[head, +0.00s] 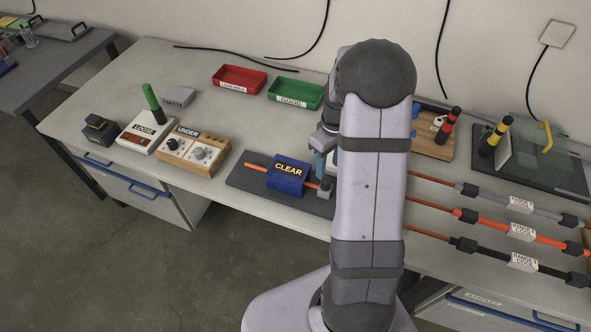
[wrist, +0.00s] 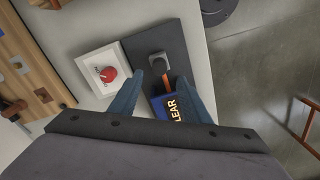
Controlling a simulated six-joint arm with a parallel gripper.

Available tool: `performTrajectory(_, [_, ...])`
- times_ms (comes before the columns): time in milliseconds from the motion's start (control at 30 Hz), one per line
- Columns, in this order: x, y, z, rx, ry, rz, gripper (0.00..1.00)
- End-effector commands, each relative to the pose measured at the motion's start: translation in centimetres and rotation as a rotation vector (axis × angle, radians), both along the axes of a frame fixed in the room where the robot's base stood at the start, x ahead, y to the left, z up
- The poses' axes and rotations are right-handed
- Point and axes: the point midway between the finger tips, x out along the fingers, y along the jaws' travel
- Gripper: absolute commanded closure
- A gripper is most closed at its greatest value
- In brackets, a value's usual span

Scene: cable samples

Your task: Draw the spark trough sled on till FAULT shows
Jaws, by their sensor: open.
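The spark trough sled appears to be the blue block marked CLEAR (head: 288,175), sitting on a dark base plate (head: 245,181). An orange cable (head: 257,167) runs through it to a grey end block (head: 325,189) on the plate. FAULT shows nowhere. My gripper (head: 324,163) is open above the right part of the plate, near the grey block. In the wrist view my gripper (wrist: 163,77) has its fingers spread, with the blue block (wrist: 172,105) and orange cable (wrist: 166,84) seen between them. The right finger hides part of the block. I cannot tell whether either finger touches it.
A white box with a red button (wrist: 108,74) stands beside the plate. Left are a wooden UNDER box (head: 192,150) and a LOOSE box (head: 147,135). Red (head: 239,78) and green (head: 295,93) trays stand behind. Several labelled cables (head: 520,232) lie right of my arm.

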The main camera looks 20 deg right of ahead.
Motion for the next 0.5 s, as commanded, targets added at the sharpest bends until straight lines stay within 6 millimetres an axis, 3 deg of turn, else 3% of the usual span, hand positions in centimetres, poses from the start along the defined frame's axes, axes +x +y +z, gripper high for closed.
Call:
performTrajectory(167, [-1.6,-0.2,-1.1,0.084,0.027,-0.266,0.57])
performTrajectory(267, [-2.9,-0.1,-2.1,0.184,0.066,-0.58,0.57])
performTrajectory(500, [-4.6,-0.3,-3.6,0.501,0.241,-1.549,0.57])
